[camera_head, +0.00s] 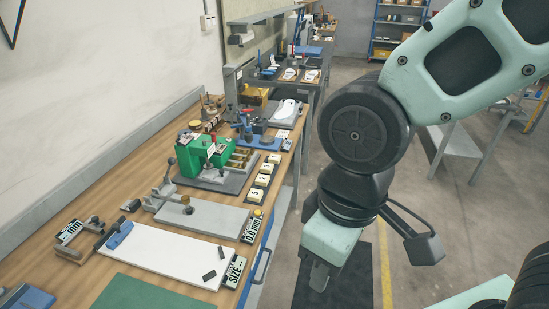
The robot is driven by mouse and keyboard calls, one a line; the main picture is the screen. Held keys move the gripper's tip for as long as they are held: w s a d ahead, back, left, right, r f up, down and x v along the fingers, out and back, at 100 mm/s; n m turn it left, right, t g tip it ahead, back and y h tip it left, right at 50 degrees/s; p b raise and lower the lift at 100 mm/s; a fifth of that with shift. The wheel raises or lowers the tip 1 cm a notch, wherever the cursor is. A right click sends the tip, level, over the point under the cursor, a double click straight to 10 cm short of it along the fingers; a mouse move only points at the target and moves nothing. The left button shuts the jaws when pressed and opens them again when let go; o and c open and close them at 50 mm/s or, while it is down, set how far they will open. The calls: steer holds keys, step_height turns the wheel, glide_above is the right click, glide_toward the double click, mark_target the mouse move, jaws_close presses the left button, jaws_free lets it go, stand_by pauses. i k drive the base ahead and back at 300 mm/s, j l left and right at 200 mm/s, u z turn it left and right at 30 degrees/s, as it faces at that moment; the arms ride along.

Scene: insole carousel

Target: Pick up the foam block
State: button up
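I cannot tell for sure which thing is the foam block. Two small dark blocks lie near the right end of a white board on the bench: one dark block (209,276) and another dark block (221,252) just behind it. My gripper (318,280) hangs pointing down, off the bench's front edge, to the right of these blocks and apart from them. Only part of a finger shows below its pale green housing, so its opening is hidden. No held thing is visible.
The white board (160,262) lies on the wooden bench (75,210), with a green mat (140,296) in front. A grey clamp fixture (205,213), a green fixture (197,150) and numbered yellowish blocks (262,181) stand behind.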

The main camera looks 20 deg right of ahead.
mark_target(273, 159)
steer(key=i+l, duration=0.25)
steer(key=i+l+u, duration=0.1)
steer(key=i+l, duration=0.15)
steer(key=l, duration=0.25)
steer(key=i+l, duration=0.25)
steer(key=i+l+u, duration=0.1)
steer(key=i+l, duration=0.15)
steer(key=l, duration=0.25)
steer(key=i+l, duration=0.2)
steer(key=l, duration=0.2)
steer(key=j+u, duration=0.05)
